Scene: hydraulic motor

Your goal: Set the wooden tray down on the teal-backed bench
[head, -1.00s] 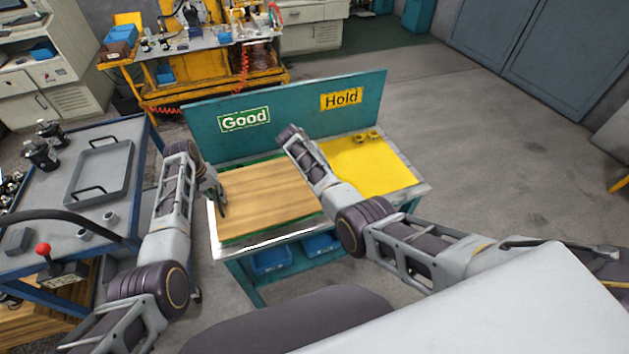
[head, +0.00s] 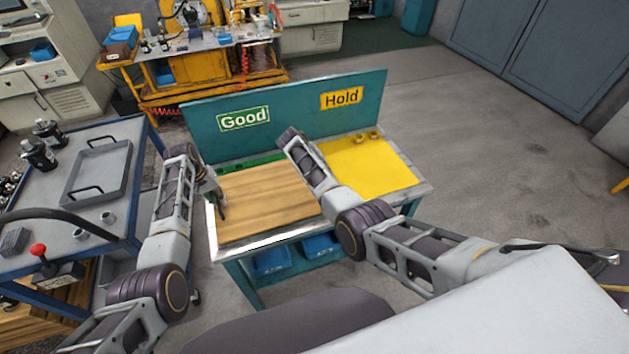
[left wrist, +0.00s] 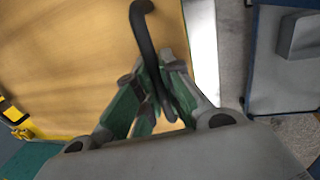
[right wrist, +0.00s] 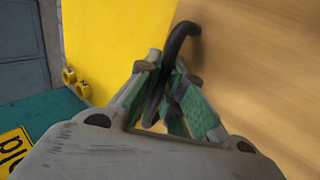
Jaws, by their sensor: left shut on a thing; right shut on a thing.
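The wooden tray (head: 265,203) lies level over the left, "Good" half of the teal-backed bench (head: 295,112). Whether it touches the bench top cannot be told. My left gripper (left wrist: 160,85) is shut on a dark curved handle (left wrist: 143,30) at the tray's left side; it also shows in the head view (head: 218,195). My right gripper (right wrist: 170,85) is shut on the other dark handle (right wrist: 181,38) at the right side. In the head view my right forearm hides that gripper and handle.
The yellow "Hold" mat (head: 375,172) is right of the tray, with small brass-coloured parts (head: 367,136) at its back. A green strip (head: 245,165) shows behind the tray. A blue cart (head: 50,215) with a grey metal tray (head: 97,172) stands left. Blue bins (head: 270,260) sit under the bench.

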